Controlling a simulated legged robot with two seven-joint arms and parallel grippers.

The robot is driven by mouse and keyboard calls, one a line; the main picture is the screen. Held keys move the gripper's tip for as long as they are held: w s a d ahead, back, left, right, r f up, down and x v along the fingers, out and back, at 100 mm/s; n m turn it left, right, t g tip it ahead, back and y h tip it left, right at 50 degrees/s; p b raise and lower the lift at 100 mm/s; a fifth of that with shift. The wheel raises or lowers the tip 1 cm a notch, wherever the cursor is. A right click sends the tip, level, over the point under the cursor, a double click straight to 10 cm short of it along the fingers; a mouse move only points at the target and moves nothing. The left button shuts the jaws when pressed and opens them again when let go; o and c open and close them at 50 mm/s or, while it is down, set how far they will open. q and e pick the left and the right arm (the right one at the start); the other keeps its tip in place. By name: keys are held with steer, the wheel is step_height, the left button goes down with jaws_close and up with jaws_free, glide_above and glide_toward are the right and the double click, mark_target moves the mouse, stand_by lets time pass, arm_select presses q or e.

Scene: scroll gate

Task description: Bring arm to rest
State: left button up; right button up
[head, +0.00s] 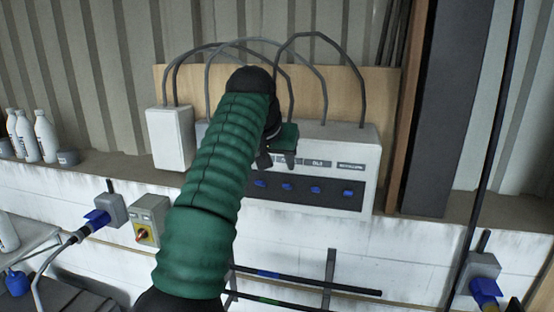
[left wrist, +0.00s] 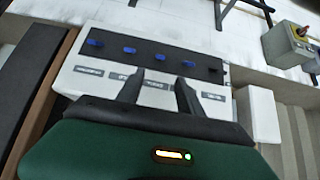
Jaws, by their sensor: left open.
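My left arm reaches up across the middle of the head view in a green ribbed sleeve. Its gripper (head: 277,161) is in front of the white control box (head: 343,146), near the top of its front face. The gripper is open, with a gap between its two dark fingers, and nothing shows between them. In the left wrist view, the open fingers (left wrist: 158,82) point over the labelled strip of the box (left wrist: 98,72), short of its row of blue switches (left wrist: 130,50). I cannot tell whether they touch the box. My right gripper is not in view.
A smaller white box (head: 170,138) stands left of the control box on the ledge. White bottles (head: 45,136) stand far left. A grey box with a red-and-yellow switch (head: 148,222) and blue-plugged sockets (head: 109,211) are on the wall below. A dark post (head: 436,110) rises at right.

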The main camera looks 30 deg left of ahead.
arm_select(q)
steer(key=shift+s+r, duration=0.4)
steer(key=shift+r, duration=0.05)
steer(key=shift+w, duration=0.15)
steer(key=s+d+f+g+h+b, duration=0.15)
steer(key=f+b, duration=0.65)
steer(key=f, duration=1.2)
steer(key=s+d+f+g+b, duration=0.2)
steer(key=f+b, duration=0.5)
steer(key=f, duration=1.2)
steer(key=s+d+f+m+b, duration=0.1)
steer(key=s+d+f+b, duration=0.2)
steer(key=s+f, duration=0.4)
steer(key=s+d+f+m+g+b, duration=0.1)
steer(key=s+f+b, duration=0.3)
steer(key=f, duration=1)
steer(key=s+d+f+m+g+b, duration=0.1)
steer(key=s+d+f+b, duration=0.3)
steer(key=s+f, duration=0.7)
steer(key=shift+d+f, duration=0.3)
